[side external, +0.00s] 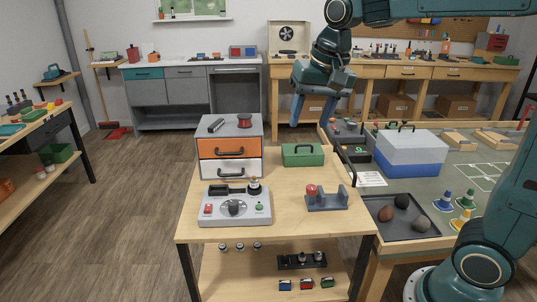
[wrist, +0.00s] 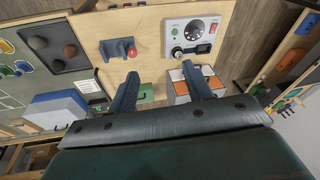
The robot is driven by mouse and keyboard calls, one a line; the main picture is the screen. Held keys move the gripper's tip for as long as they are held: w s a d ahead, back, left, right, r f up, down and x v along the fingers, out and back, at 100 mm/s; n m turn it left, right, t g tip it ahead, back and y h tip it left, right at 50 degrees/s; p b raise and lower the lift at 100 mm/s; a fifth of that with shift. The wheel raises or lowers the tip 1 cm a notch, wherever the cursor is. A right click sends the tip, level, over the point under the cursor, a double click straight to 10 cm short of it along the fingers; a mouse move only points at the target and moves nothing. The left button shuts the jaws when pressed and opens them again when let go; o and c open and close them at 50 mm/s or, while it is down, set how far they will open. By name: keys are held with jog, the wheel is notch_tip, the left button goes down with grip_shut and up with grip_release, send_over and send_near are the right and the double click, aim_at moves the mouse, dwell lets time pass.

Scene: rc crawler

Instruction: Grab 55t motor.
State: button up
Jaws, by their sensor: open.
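My gripper (side external: 311,117) hangs high behind the wooden cart, its two blue fingers apart and empty; the fingers also show in the wrist view (wrist: 160,71). No readable 55t label shows, so I cannot tell which item is that motor. Small can-shaped parts, possibly motors, with blue (side external: 285,285), red (side external: 306,284) and green (side external: 327,282) bands lie on the cart's lower shelf. Several small silver cylinders (side external: 240,246) stand behind them. A silver cylinder (side external: 254,184) sits on the grey tester (side external: 236,209). The gripper is far from all of these.
On the cart top are a blue-grey stand (side external: 327,202) with a red part, a green toolbox (side external: 303,155) and a drawer unit (side external: 230,148). A blue-and-white box (side external: 411,153) and a dark tray (side external: 397,216) of rocks lie right. The upper tabletop overhangs the lower shelf.

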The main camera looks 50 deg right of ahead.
jog(key=w+d+f+m+g, duration=0.15)
jog(key=w+f+m, duration=0.25)
jog(key=w, duration=0.8)
jog(key=m+g, duration=0.2)
jog(key=m, duration=0.2)
send_over(254, 177)
notch_tip(254, 177, down, 8)
jog(key=shift+f+t, duration=0.1)
jog(key=shift+t, duration=0.15)
jog(key=shift+f, duration=0.1)
jog(key=shift+f, duration=4.2)
jog(key=shift+f, duration=2.6)
